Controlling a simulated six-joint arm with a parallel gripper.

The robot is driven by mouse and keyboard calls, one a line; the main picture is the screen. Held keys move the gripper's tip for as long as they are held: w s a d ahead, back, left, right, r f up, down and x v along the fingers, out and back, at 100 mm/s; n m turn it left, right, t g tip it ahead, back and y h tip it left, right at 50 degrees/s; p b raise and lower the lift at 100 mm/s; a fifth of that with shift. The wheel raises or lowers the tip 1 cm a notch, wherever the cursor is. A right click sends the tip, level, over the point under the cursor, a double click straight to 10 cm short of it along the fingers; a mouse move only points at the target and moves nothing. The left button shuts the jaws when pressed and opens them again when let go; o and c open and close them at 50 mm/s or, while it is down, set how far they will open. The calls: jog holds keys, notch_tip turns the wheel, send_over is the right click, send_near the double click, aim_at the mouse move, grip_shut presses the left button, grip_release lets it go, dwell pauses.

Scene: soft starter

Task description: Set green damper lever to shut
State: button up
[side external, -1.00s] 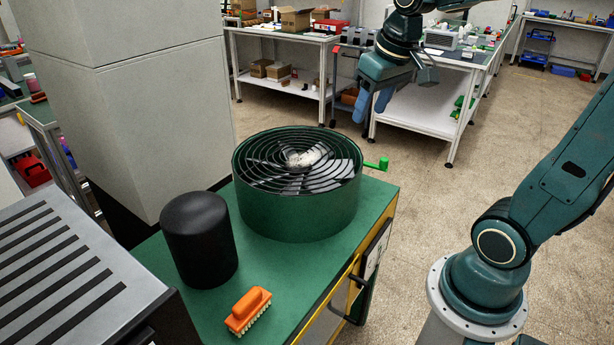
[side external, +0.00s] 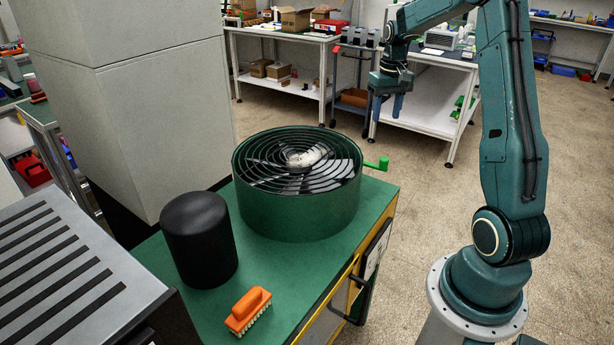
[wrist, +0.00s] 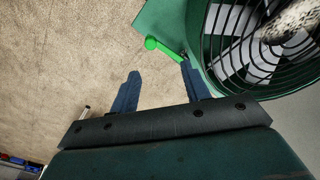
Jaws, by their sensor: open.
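The green damper lever (side external: 378,164) sticks out from the right side of the round green fan housing (side external: 298,210) in the side view, its knob at the outer end. In the wrist view the lever (wrist: 165,47) lies ahead of my gripper, nearer the right finger. My gripper (side external: 387,108) is open and empty, fingers pointing down, up and behind the lever in the side view. Its two blue fingers (wrist: 160,85) also show in the wrist view, apart from the lever. The lever's joint at the housing is mostly hidden in the side view.
The housing stands on a green-topped cart (side external: 270,270) with a black cylinder (side external: 199,242) and an orange brush (side external: 247,308). A tall grey cabinet (side external: 130,110) stands at the left. The floor (side external: 430,220) to the right of the cart is open.

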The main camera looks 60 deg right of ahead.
aim_at(384, 159)
jog(key=shift+s+d+f, duration=0.15)
jog(key=shift+d+f, duration=0.35)
jog(key=shift+d, duration=0.15)
jog(key=shift+s+d+f, duration=0.15)
jog(key=shift+d+f, duration=0.35)
jog(key=shift+d, duration=0.1)
jog(key=shift+f, duration=6.85)
